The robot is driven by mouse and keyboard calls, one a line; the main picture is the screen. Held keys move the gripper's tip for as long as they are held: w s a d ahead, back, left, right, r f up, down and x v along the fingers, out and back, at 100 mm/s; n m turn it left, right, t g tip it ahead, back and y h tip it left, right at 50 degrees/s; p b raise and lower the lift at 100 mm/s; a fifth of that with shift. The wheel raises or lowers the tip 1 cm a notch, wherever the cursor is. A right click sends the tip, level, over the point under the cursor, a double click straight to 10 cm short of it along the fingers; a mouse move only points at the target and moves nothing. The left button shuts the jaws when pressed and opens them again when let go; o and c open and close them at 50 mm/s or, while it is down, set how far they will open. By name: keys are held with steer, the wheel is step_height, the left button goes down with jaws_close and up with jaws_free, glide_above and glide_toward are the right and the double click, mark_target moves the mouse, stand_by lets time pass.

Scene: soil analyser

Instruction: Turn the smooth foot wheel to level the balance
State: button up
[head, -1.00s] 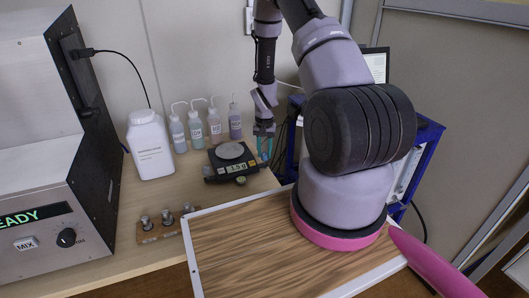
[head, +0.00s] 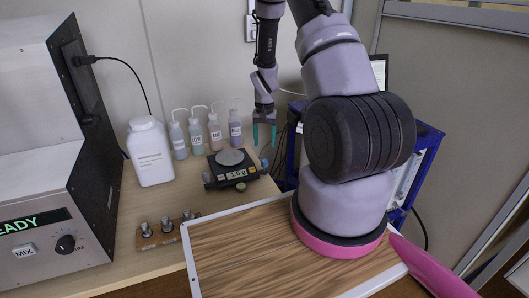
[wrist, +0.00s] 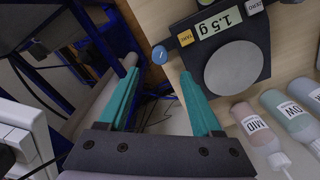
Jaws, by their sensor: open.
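The black balance (head: 215,176) stands on the bench with a round grey pan (head: 230,157) and a lit display. In the wrist view the balance (wrist: 253,68) reads 1.5 g. A round blue knob with a white mark (wrist: 160,54) sits at its corner, apparently a foot wheel; I cannot make out whether its rim is smooth. My gripper (head: 264,134) is open and empty, above and beside the balance's right edge. In the wrist view the teal fingertips (wrist: 158,75) are spread apart, with the knob beyond the gap between them. I see no contact.
Several wash bottles (head: 196,132) stand behind the balance, and a white jug (head: 151,152) to its left. A wooden block with metal pieces (head: 165,231) is in front left. A blue frame (head: 425,165) stands right of the bench edge. Bare bench lies left of the balance.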

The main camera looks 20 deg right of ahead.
steer(key=shift+r, duration=1.35)
steer(key=s+a+r+t, duration=0.2)
steer(key=r, duration=1)
steer(key=s+a+r+t, duration=0.1)
steer(key=s+a+r, duration=0.1)
steer(key=r, duration=0.9)
steer(key=s+a+r+n+t+y, duration=0.1)
steer(key=s+a+r+t, duration=0.1)
steer(key=s+r, duration=0.6)
steer(key=s+a+r+n+t+y, duration=0.1)
steer(key=s+a+r+t, duration=0.1)
steer(key=s+r, duration=0.7)
steer(key=s+a, duration=0.1)
steer(key=s, duration=0.2)
steer(key=shift+a, duration=0.15)
